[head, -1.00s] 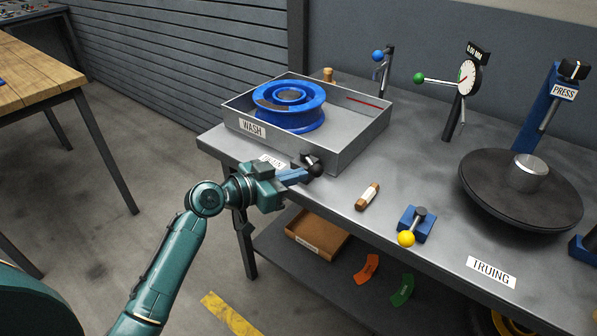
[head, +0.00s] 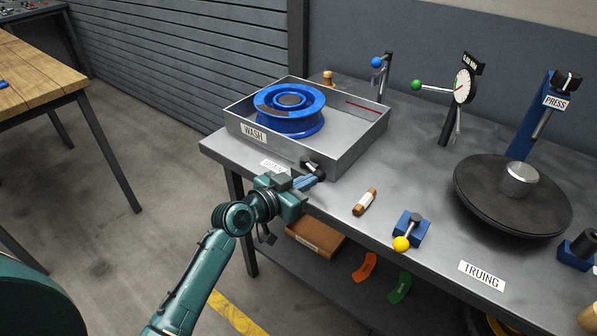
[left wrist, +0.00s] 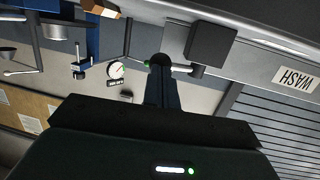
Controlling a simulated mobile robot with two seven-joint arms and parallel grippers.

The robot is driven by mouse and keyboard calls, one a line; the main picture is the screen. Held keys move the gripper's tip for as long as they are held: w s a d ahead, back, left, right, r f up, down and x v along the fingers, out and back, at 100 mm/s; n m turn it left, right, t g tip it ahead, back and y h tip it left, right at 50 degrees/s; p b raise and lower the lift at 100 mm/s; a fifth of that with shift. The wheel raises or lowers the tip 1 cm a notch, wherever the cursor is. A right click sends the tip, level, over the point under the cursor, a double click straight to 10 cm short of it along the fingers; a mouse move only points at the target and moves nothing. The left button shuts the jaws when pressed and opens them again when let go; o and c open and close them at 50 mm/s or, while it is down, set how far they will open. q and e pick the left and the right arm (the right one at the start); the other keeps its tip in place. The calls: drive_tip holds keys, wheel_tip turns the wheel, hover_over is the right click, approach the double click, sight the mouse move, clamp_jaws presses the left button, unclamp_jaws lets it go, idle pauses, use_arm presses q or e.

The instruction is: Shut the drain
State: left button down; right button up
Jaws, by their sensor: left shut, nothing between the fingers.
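The grey metal wash tray (head: 350,155) sits on the bench with its WASH label facing front. A black drain handle (head: 311,165) is at the tray's front right, low on the wall; in the left wrist view a black block (left wrist: 210,45) with a pale rod beside it shows close by. A DRAIN label (head: 271,165) lies on the bench edge, partly covered by my gripper. My left gripper (head: 316,176) is shut and empty, its tips right beside the handle; I cannot tell if they touch. Its fingers show in the left wrist view (left wrist: 160,65). My right gripper is not in view.
A blue wheel rim (head: 290,108) lies in the tray. On the bench are a brown-handled piece (head: 365,202), a blue block with a yellow knob (head: 409,230), a dial gauge (head: 464,86) and a black turntable (head: 512,200). A wooden bin (head: 315,240) is on the shelf below.

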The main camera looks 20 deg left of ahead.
use_arm(q)
drive_tip(key=shift+w+d+n+t+y+p, duration=0.15)
drive_tip(key=shift+w+d+n+y+p, duration=0.15)
drive_tip(key=shift+d+p, duration=0.2)
drive_tip(key=shift+w+d+n+t+y+p, duration=0.2)
drive_tip(key=shift+w+d+y+p, duration=0.1)
drive_tip(key=shift+d+p, duration=0.15)
drive_tip(key=shift+w+d, duration=0.1)
drive_tip(key=shift+d, duration=0.25)
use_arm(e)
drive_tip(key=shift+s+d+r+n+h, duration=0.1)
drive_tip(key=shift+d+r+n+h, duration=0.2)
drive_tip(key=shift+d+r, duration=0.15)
use_arm(q)
drive_tip(key=shift+r, duration=0.1)
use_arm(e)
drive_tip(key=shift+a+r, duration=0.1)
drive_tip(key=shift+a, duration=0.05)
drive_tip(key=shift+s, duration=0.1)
